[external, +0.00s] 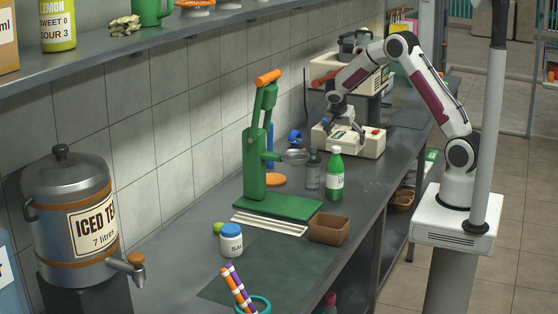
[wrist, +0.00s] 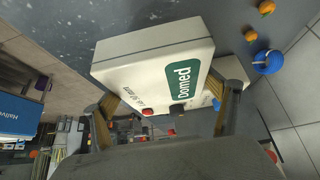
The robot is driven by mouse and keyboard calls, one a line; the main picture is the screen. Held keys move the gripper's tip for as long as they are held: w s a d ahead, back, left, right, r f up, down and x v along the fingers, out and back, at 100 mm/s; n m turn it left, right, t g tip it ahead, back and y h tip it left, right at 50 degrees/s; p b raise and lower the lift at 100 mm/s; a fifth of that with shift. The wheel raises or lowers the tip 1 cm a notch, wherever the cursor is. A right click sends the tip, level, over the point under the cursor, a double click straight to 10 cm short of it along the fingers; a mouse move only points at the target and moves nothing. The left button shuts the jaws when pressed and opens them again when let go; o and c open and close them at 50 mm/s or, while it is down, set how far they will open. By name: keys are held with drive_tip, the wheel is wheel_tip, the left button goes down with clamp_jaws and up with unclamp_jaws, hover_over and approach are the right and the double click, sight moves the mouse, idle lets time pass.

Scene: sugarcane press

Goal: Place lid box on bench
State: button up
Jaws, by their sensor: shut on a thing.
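The lid box, a cream-white box with a green "Domed" label, fills the middle of the wrist view (wrist: 145,48). A cream box shape that appears to be the same one shows under my gripper in the external view (external: 345,145), at the bench's far part. My gripper (external: 344,131) reaches down onto it. In the wrist view my gripper (wrist: 168,98) has one finger on either side of the box and is shut on it. I cannot tell whether the box's underside touches the bench (external: 312,240).
A green press (external: 254,150) stands nearer on the bench, with a green bottle (external: 335,175) and a grey bottle (external: 313,170) beside it. A blue item (external: 295,138) lies near the wall; it also shows in the wrist view (wrist: 268,62). A brown tray (external: 329,229) sits near the front edge.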

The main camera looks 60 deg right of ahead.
sight(341, 140)
drive_tip(key=shift+f, duration=1.95)
drive_tip(key=shift+f, duration=1.85)
drive_tip(key=shift+f, duration=0.15)
drive_tip(key=o, duration=1.1)
drive_tip(key=shift+r, duration=0.2)
drive_tip(key=v, duration=1)
drive_tip(key=shift+a+r, duration=0.55)
drive_tip(key=shift+r, duration=0.2)
